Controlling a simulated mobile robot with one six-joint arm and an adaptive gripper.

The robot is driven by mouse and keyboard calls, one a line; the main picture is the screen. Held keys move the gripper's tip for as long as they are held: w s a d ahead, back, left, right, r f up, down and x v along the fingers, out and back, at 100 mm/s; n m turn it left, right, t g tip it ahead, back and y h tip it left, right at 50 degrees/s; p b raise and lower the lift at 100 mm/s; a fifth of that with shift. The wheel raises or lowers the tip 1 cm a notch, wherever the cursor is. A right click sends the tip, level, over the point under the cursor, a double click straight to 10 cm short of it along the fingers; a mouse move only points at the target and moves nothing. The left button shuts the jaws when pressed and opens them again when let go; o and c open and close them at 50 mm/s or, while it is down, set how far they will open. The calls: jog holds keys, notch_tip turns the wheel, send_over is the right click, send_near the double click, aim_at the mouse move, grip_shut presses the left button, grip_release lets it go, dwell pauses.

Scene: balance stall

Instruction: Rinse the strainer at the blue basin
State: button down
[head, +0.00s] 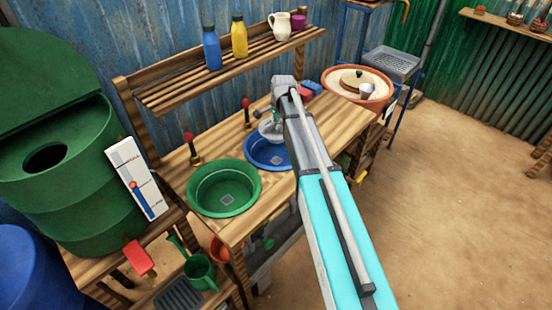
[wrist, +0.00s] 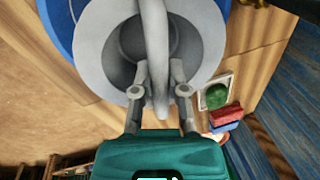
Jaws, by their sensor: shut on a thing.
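My gripper (wrist: 160,88) is shut on the handle of the grey strainer (wrist: 205,40). The strainer's round bowl is open toward the wrist camera, with the handle crossing in front of it. The blue basin (wrist: 60,22) shows around the strainer's left side. In the head view, the strainer (head: 268,131) is over the blue basin (head: 262,161), which is set in the wooden bench. My gripper (head: 266,116) is partly hidden there by my arm. I cannot tell whether the strainer touches the basin, or whether water is running.
A green basin (head: 224,207) lies left of the blue one. Red-knobbed taps (head: 247,112) (head: 191,146) stand behind the basins. A shelf with bottles (head: 211,50) is above. A terracotta bowl (head: 377,84) stands at the bench's right end. Open floor lies right.

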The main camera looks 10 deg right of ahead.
jog(key=shift+r+p, duration=1.85)
jog(key=shift+r, duration=0.15)
